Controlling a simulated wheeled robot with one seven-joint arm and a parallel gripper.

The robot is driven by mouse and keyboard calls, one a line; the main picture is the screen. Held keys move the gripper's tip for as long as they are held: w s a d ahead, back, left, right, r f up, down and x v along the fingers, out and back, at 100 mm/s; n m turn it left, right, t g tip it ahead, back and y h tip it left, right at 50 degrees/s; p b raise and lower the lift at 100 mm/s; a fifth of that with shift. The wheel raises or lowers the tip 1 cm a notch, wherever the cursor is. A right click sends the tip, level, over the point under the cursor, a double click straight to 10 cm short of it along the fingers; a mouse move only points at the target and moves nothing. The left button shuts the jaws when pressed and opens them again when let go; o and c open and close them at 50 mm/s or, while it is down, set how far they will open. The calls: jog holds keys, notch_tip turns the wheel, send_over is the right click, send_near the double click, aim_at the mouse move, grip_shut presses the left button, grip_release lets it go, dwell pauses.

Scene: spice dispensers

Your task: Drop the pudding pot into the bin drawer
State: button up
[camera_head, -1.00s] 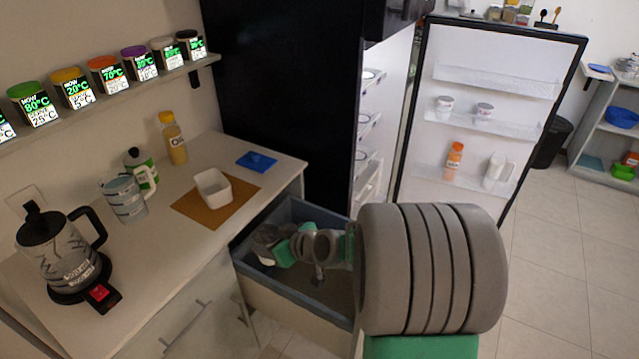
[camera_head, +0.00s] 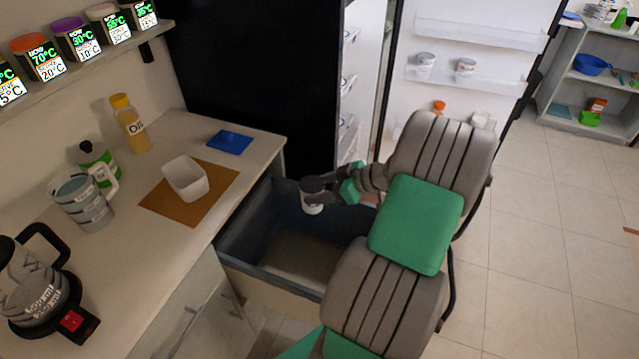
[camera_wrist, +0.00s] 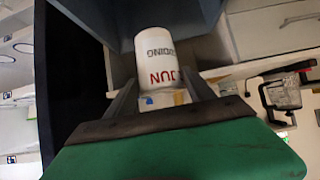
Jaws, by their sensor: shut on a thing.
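In the wrist view the pot (camera_wrist: 158,60) shows white with red and grey lettering, between the two dark fingers of my gripper (camera_wrist: 160,85). The drawer is a grey-blue box, and the part of its floor that I see looks empty. My arm hides its right side.
The open fridge door (camera_head: 455,75) stands behind my arm. Clear floor lies at right.

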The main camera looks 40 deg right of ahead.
jog(key=shift+f, duration=0.5)
jog(key=o, duration=1.7)
jog(key=shift+s+d+r, duration=0.1)
jog(key=v, duration=0.7)
jog(key=shift+s+r+b, duration=0.2)
jog(key=shift+b, duration=0.2)
